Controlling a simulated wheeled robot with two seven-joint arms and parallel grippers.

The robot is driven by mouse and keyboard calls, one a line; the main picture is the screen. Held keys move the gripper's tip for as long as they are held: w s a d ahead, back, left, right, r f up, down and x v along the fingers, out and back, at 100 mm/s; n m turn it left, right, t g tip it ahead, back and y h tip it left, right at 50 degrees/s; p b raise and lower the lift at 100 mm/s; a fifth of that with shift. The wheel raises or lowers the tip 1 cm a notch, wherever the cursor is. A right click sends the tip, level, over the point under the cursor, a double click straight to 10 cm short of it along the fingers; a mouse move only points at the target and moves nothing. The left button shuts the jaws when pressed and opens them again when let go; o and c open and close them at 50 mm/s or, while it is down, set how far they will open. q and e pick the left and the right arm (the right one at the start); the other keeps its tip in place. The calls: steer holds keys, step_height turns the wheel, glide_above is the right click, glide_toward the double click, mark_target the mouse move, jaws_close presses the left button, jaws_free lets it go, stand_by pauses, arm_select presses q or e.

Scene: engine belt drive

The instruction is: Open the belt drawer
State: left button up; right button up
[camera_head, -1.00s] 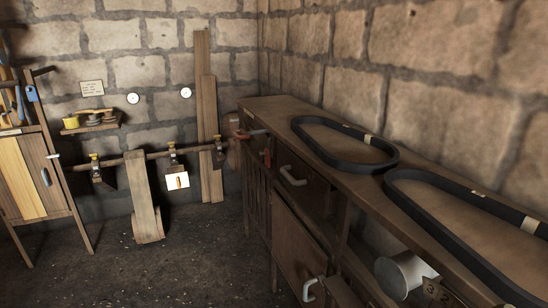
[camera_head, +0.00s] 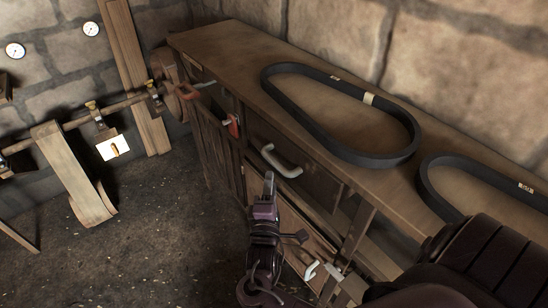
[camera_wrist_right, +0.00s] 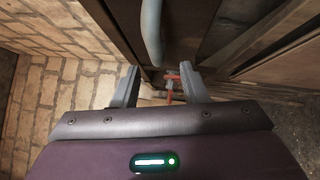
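The drawer with a pale curved handle (camera_head: 281,162) is in the upper front of the wooden bench, below the first black belt. Its front looks flush with the bench, so it appears closed. My right gripper (camera_head: 269,181) is just in front of and below this handle, pointing up. In the right wrist view my right gripper (camera_wrist_right: 160,82) has its two grey fingers wide apart with nothing held between them. A grey handle bar (camera_wrist_right: 152,30) shows there beyond the fingertips, at the top centre. I cannot tell whether a finger touches it. My left gripper is not in view.
Two black belts (camera_head: 345,151) lie on the bench top (camera_head: 232,52). A lower door has another pale handle (camera_head: 311,270). A red-handled part (camera_head: 233,125) sits on the bench front to the left. The floor in front is clear.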

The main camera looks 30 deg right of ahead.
mark_target(275, 160)
steer(key=x, duration=0.2)
steer(key=p+x, duration=0.1)
steer(key=x, duration=0.4)
steer(key=shift+d+r, duration=0.3)
steer(key=shift+r, duration=0.15)
steer(key=shift+c, duration=0.4)
jaws_close()
